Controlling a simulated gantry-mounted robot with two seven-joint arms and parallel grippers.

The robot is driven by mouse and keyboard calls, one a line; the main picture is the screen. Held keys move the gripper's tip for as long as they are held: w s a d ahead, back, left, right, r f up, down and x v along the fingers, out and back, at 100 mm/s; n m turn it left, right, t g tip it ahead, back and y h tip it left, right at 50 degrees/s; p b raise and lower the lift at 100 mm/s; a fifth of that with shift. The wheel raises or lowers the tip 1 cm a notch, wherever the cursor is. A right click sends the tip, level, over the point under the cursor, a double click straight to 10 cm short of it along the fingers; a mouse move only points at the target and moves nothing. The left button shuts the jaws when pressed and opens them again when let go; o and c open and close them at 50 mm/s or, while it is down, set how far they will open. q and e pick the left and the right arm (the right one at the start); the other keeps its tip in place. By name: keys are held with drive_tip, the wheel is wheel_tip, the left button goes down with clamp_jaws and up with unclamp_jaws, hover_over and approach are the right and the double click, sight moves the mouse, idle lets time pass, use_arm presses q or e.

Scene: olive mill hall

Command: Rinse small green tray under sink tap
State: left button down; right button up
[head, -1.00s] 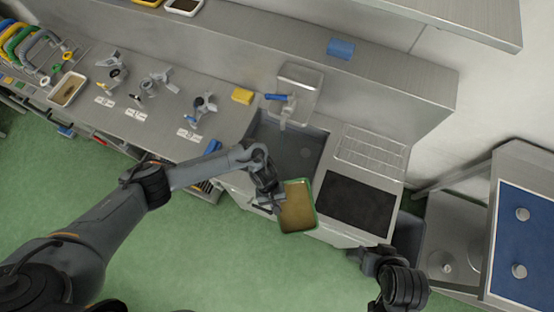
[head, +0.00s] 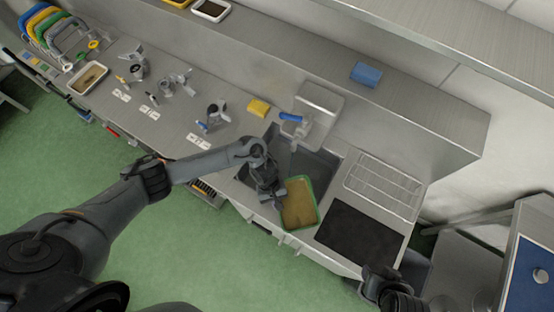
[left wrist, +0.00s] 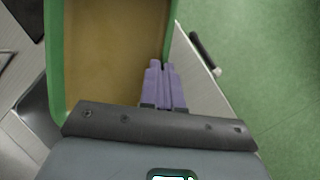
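The small green tray (head: 299,203) has a green rim and a brownish inside. It is held over the sink's front edge. My left gripper (head: 274,199) is shut on the tray's left wall in the head view. In the left wrist view its purple fingers (left wrist: 164,84) are close together at the green tray (left wrist: 56,60). The sink (head: 318,168) is a dark basin, partly hidden by my left arm and the tray. The tap (head: 291,118) with a blue lever stands behind it. My right gripper (head: 372,290) is low in the picture, away from the tray; its fingers are unclear.
A wire rack (head: 385,185) and a black mat (head: 358,234) lie right of the sink. A yellow sponge (head: 258,107) lies left of the tap. A blue block (head: 366,74) is on the shelf. Several metal tools and a white tray (head: 88,78) stand on the left counter.

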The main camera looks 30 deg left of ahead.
use_arm(q)
drive_tip(key=shift+w+a+f+b, duration=0.25)
drive_tip(key=shift+w+a+b, duration=0.2)
drive_tip(key=shift+w+b, duration=0.55)
drive_tip(key=shift+w+a+f+b, duration=0.35)
drive_tip(key=shift+w+b, duration=0.4)
drive_tip(key=shift+b, duration=0.45)
drive_tip(key=shift+w+a+f+b, duration=0.2)
drive_tip(key=shift+w+a+b, duration=0.3)
drive_tip(key=shift+w+b, duration=0.5)
drive_tip(key=shift+w+a+b, duration=0.15)
drive_tip(key=shift+w+b, duration=0.05)
drive_tip(key=shift+b, duration=0.1)
drive_tip(key=shift+w+a+f+b, duration=0.1)
drive_tip(key=shift+w+a+b, duration=0.25)
drive_tip(key=shift+w, duration=0.45)
drive_tip(key=shift+w+a+f+b, duration=0.1)
drive_tip(key=shift+w+a, duration=0.3)
drive_tip(key=shift+w, duration=0.4)
drive_tip(key=shift+d, duration=0.15)
drive_tip(key=shift+s+d+p, duration=0.15)
drive_tip(key=shift+d+p, duration=0.25)
drive_tip(key=shift+p, duration=0.25)
drive_tip(key=shift+a, duration=0.2)
drive_tip(key=shift+a+p, duration=0.35)
drive_tip(key=shift+a, duration=0.05)
